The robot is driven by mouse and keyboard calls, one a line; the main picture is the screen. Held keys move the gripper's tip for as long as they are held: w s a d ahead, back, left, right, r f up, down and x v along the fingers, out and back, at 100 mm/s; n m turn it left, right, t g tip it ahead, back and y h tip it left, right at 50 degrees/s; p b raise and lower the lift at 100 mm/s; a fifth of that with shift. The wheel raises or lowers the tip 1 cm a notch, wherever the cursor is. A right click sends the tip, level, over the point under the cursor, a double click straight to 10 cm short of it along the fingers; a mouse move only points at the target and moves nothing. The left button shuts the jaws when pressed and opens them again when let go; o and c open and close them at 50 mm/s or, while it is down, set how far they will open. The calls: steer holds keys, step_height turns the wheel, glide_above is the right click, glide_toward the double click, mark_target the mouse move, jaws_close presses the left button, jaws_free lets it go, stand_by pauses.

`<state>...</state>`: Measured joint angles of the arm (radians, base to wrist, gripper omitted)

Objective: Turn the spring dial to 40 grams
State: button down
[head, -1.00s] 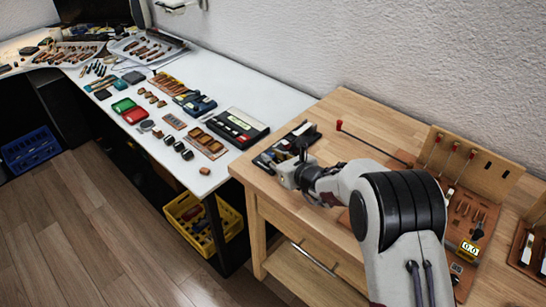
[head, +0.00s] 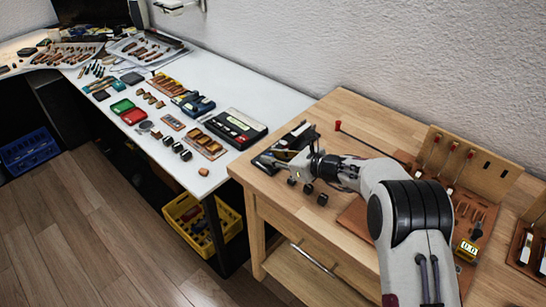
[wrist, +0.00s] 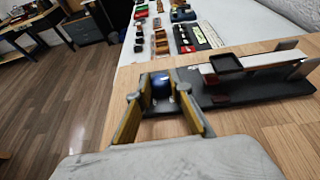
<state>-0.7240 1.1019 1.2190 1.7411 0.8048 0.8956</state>
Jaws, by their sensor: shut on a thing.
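A dark blue rounded knob (wrist: 161,86), which looks like the spring dial, sits at the near end of a dark device base (wrist: 255,93) in the wrist view. The yellow-edged fingers of my gripper (wrist: 163,108) stand on both sides of the knob and are shut on it. In the head view my gripper (head: 298,168) is at the front edge of the same device (head: 272,160), on the wooden bench. The knob is hidden there. No dial marking can be read.
Small dark pieces (head: 308,188) are just in front of my gripper. A red-tipped rod (head: 338,126) lies behind my arm. A wooden rack (head: 465,160) and a small display (head: 467,249) reading about 0.0 are at right.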

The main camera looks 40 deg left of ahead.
steer(key=shift+n+g, duration=0.6)
steer(key=shift+g, duration=0.1)
steer(key=c, duration=1.8)
jaws_free()
steer(key=shift+w, duration=0.1)
steer(key=shift+d+r, duration=0.1)
steer(key=shift+v, duration=3.55)
